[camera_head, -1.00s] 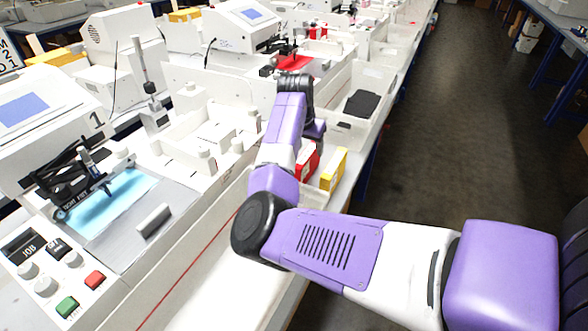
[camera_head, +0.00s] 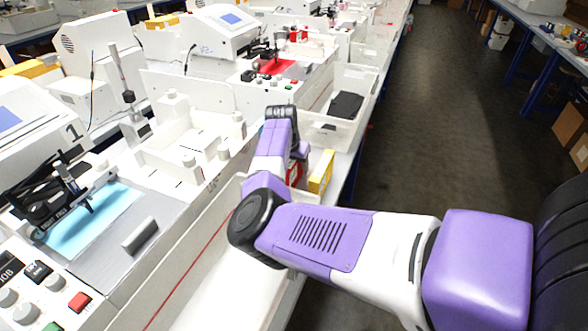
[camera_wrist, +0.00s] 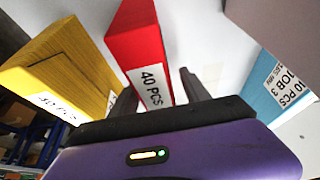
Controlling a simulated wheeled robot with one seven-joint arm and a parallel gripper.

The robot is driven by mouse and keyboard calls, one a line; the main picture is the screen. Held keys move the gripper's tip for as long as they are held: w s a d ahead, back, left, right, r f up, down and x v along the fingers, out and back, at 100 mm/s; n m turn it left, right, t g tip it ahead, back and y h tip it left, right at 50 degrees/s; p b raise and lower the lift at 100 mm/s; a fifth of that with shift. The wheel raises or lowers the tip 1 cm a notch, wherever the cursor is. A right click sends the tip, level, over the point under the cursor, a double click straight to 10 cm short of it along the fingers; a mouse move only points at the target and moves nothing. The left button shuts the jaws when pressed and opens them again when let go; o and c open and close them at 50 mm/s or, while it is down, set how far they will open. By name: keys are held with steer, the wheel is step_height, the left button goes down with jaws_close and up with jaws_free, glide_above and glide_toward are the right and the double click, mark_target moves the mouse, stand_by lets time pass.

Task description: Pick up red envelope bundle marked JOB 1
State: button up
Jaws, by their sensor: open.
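The red envelope bundle (camera_wrist: 138,38) stands in the middle of the wrist view. Its white label shows "40 PCS"; no job number is readable on it. My gripper (camera_wrist: 156,82) is open, its two dark fingers apart, with the red bundle's labelled end between or just beyond them. I cannot tell how deep the bundle sits between the fingers. In the head view a small part of the red bundle (camera_head: 294,174) shows beside my arm, which hides my gripper.
A yellow bundle (camera_wrist: 62,65) stands close on the left in the wrist view; it also shows in the head view (camera_head: 321,171). A blue bundle labelled JOB 3 (camera_wrist: 275,85) is on the right.

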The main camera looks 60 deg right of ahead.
jaws_close()
steer(key=shift+r, duration=0.1)
stand_by(0.3)
